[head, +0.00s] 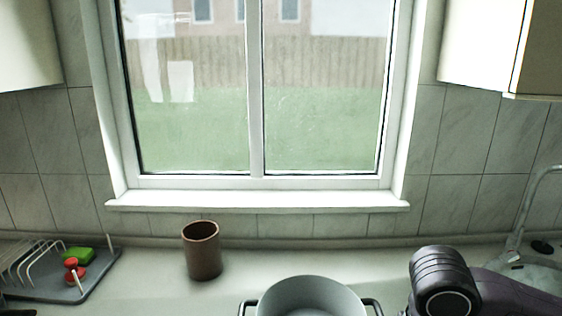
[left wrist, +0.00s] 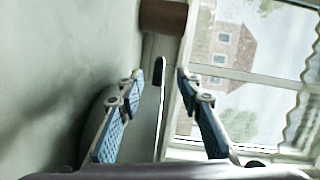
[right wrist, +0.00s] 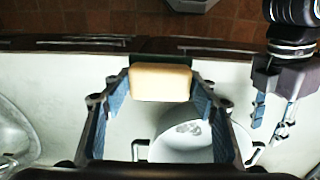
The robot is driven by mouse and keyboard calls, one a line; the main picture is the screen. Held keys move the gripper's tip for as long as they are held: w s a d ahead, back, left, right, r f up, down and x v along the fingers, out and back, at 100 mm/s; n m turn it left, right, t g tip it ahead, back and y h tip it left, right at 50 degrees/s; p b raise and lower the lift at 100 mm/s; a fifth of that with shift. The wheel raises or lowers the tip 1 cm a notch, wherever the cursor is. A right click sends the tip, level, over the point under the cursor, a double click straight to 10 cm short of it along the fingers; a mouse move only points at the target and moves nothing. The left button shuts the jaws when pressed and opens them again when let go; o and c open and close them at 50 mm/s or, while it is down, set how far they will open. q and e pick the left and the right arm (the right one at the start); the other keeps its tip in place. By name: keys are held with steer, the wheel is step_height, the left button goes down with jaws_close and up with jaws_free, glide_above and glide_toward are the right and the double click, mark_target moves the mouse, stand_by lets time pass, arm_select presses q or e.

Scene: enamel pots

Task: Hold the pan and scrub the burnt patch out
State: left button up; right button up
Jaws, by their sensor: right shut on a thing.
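The grey pan (head: 310,294) stands on the counter at the bottom of the head view, cut off by the frame. Its inside shows a dark burnt patch (right wrist: 188,128) in the right wrist view. My right gripper (right wrist: 160,82) is shut on a pale yellow sponge block (right wrist: 160,84), which appears held above the pan. My left gripper (left wrist: 160,77) is open, its fingers on either side of the pan's rim and dark handle (left wrist: 158,70) in its view. Whether the fingers touch the handle cannot be told. The left gripper is outside the head view.
A brown cup (head: 202,251) stands behind and left of the pan. A drying rack (head: 62,284) with a green sponge (head: 78,255) and a red item (head: 73,270) is at the left. A sink (head: 540,262) with tap is at the right; a window is behind.

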mark_target(240, 315)
arm_select(q)
steer(key=x, duration=1.1)
steer(key=shift+d, duration=0.1)
steer(key=shift+s, duration=0.1)
jaws_close()
steer(key=shift+f, duration=0.1)
stand_by(0.5)
